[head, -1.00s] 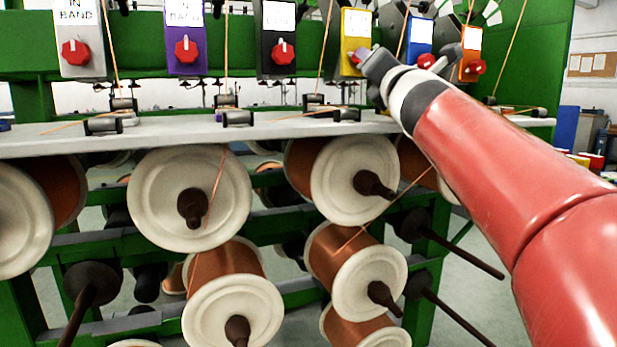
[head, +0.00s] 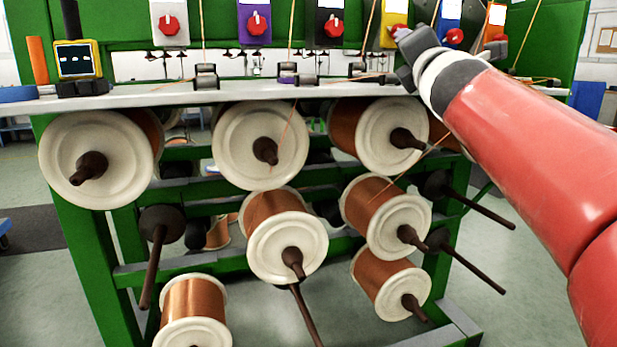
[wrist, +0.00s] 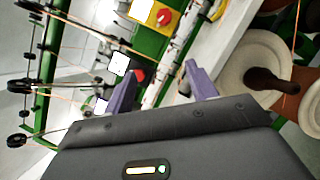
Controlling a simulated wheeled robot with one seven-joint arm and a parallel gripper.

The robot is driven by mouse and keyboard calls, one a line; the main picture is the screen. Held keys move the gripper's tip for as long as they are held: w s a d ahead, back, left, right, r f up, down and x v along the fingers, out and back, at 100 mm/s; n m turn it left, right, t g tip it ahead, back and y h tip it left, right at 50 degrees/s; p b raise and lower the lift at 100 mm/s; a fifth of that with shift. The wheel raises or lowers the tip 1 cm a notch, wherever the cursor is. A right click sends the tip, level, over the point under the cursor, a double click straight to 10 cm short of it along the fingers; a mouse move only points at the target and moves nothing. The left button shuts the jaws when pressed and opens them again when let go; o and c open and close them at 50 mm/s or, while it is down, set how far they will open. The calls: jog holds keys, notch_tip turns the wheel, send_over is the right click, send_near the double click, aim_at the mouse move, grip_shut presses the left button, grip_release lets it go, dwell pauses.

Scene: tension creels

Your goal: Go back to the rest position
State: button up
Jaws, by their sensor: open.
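My gripper (head: 408,48) is at the end of my red arm at the upper right of the head view, in front of the yellow tension box (head: 396,22) and the blue tension box (head: 447,22). In the wrist view its two fingers (wrist: 158,82) stand apart with nothing between them. A red knob (wrist: 140,75) shows just beyond one finger there, and a white spool flange (wrist: 250,70) is at the right. The fingertips are partly hidden in the head view.
A green creel frame (head: 85,250) carries several copper wire spools (head: 262,145) and bare dark spindles (head: 155,262). A pale shelf (head: 130,98) runs above them. White (head: 170,20), purple (head: 256,20) and black (head: 330,18) boxes stand along the top. Floor shows at the left.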

jog(key=s+d+f+m+g+h, duration=0.1)
jog(key=s+f+m+g, duration=0.15)
jog(key=f+m, duration=0.35)
jog(key=s+d+f+m+g+h, duration=0.1)
jog(key=s+f+m+g, duration=0.2)
jog(key=f, duration=0.5)
jog(key=s+d+f+m+g+h, duration=0.1)
jog(key=s+f+m+g, duration=0.1)
jog(key=s+f+m, duration=0.35)
jog(key=s+a+f+m+g+y, duration=0.1)
jog(key=s+a+f+m+g, duration=0.1)
jog(key=s+f+m, duration=0.3)
jog(key=s+a+f+m+g+y, duration=0.2)
jog(key=s+f+m+g, duration=0.3)
jog(key=s+f, duration=0.8)
notch_tip(320, 180, down, 6)
jog(key=shift+a+f, duration=0.15)
jog(key=shift+a, duration=0.5)
jog(key=shift+m+g, duration=0.25)
